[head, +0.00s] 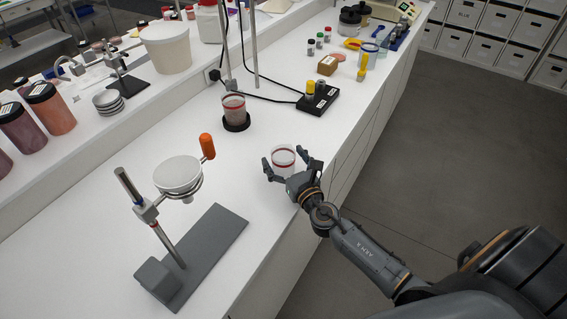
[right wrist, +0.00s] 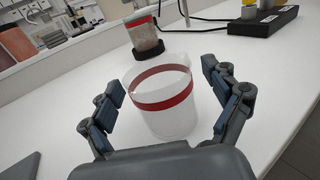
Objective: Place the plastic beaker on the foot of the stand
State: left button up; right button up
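The plastic beaker (head: 283,157) is clear with a red band and stands upright on the white bench near its front edge. It also shows in the right wrist view (right wrist: 165,105). My right gripper (head: 287,169) is open, with its fingers on either side of the beaker; gaps show between fingers and beaker in the right wrist view. The stand has a grey flat foot (head: 217,243), a metal rod (head: 150,215) and a ring holding a white round dish (head: 178,174) above the foot. The foot's top is bare below the dish. My left gripper is not in view.
A second red-banded beaker (head: 234,107) with contents stands on a black round base behind. A black power strip (head: 318,100) with cables lies further back. The bench between beaker and stand is clear.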

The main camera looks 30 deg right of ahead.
jog(key=c, duration=1)
jog(key=shift+o, duration=0.2)
jog(key=shift+r, duration=0.1)
jog(key=shift+r+p, duration=0.2)
jog(key=shift+p, duration=0.1)
jog(key=r+p, duration=0.2)
jog(key=r, duration=0.1)
jog(key=shift+s+a+r, duration=0.1)
jog(key=shift+s+r, duration=0.1)
jog(key=shift+r, duration=0.05)
jog(key=s+a+r, duration=0.1)
jog(key=s+r, duration=0.3)
jog(key=s, duration=0.2)
jog(key=s+a+r+p, duration=0.1)
jog(key=s+a+r, duration=0.1)
jog(key=s+r, duration=0.2)
jog(key=s, duration=0.3)
jog(key=shift+s+a+r+p, duration=0.15)
jog(key=shift+a+r+p, duration=0.15)
jog(key=shift+r, duration=0.1)
